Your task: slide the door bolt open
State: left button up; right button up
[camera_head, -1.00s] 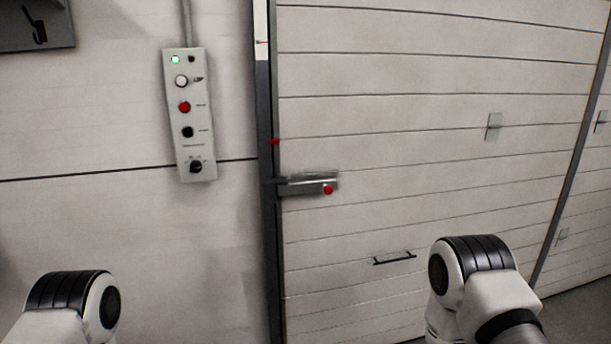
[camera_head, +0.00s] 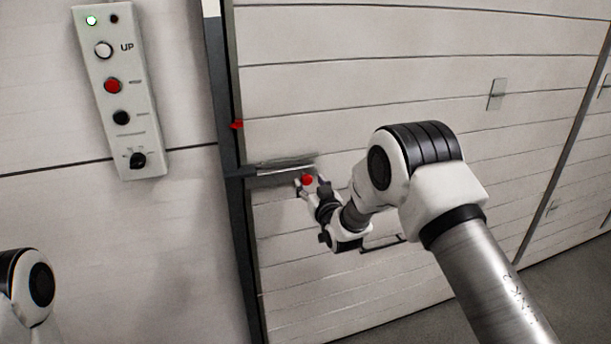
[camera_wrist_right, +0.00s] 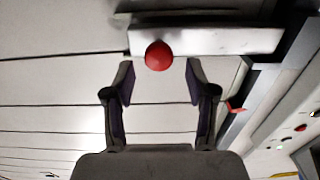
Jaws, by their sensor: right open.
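The door bolt (camera_head: 270,169) is a grey horizontal bar on the white panelled door, reaching left to the dark door post. Its red knob (camera_head: 307,180) sits near its right end. My right gripper (camera_head: 311,183) is open at the knob, its fingers partly covering the bolt's lower right. In the right wrist view the red knob (camera_wrist_right: 159,56) shows just beyond and between the open fingertips (camera_wrist_right: 160,72), with a gap on both sides. The bolt bar (camera_wrist_right: 215,41) runs across behind it. My left gripper is not in view; only part of the left arm shows.
A control panel (camera_head: 121,92) with a lit green lamp and several buttons hangs on the wall left of the post. A red piece (camera_head: 237,125) sits on the dark post (camera_head: 232,200).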

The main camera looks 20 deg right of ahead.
aim_at(308, 180)
jog(key=w, duration=0.3)
jog(key=shift+w+f, duration=0.25)
jog(key=shift+f, duration=0.1)
jog(key=shift+w+r, duration=0.1)
jog(key=shift+w, duration=0.1)
jog(key=shift+s+r, duration=0.15)
grip_shut()
jog(key=d+b, duration=0.1)
jog(key=d, duration=0.1)
jog(key=d+b, duration=0.1)
jog(key=d, duration=0.2)
jog(key=shift+w+d, duration=0.2)
jog(key=shift+d, duration=0.1)
jog(key=shift+c, duration=1.8)
grip_release()
jog(key=o, duration=0.4)
jog(key=shift+d, duration=0.2)
jog(key=shift+c, duration=0.2)
jog(key=shift+d, duration=0.1)
